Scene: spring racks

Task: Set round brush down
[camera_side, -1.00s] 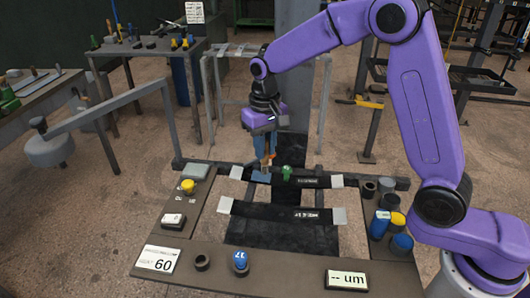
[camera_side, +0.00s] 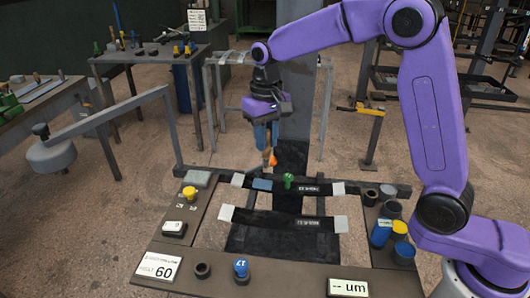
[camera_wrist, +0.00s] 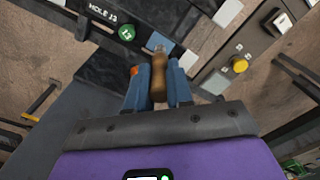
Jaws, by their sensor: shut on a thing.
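My gripper (camera_side: 268,150) hangs above the upper dark strip (camera_side: 312,189), with its blue fingers pointing down. In the wrist view the fingers (camera_wrist: 158,72) are closed on the round brush (camera_wrist: 158,80), whose brown wooden handle lies between them. In the side view the brush (camera_side: 269,158) shows as an orange-brown tip below the fingers, apart from the strip. Its bristles are hard to make out.
A lower dark strip (camera_side: 275,219) with pale end blocks spans the frame. On the right side stand dark cups (camera_side: 370,197) and a blue cylinder (camera_side: 381,231). A yellow knob (camera_side: 190,192) is at left.

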